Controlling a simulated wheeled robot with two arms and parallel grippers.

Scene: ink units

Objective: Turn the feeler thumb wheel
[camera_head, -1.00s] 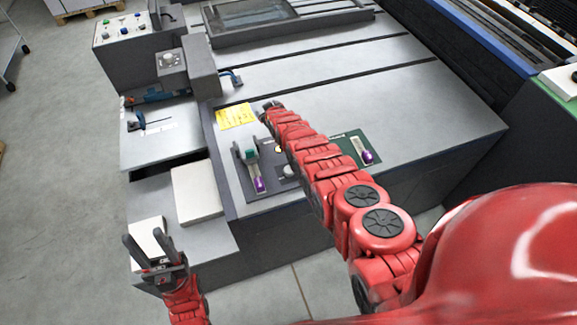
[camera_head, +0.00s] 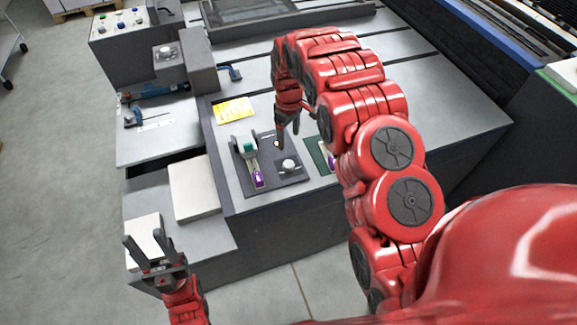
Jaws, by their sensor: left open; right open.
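A dark panel (camera_head: 270,186) lies on the machine's front corner. It carries a lever with a green top (camera_head: 247,148) and a purple end (camera_head: 257,178), and a round grey knob (camera_head: 288,165). A small pale yellowish part shows by the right fingertips; I cannot tell which part is the feeler thumb wheel. My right gripper (camera_head: 288,139) is open, pointing down over the panel's back edge, just behind the knob. I cannot tell whether it touches anything. My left gripper (camera_head: 142,239) is open and empty at lower left, by a white block (camera_head: 145,234).
A yellow label (camera_head: 233,111) lies behind the panel. A green panel (camera_head: 318,154) to the right is partly hidden by my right arm. A second white block (camera_head: 194,188) lies left of the panel. A control box with buttons (camera_head: 124,33) stands at back left.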

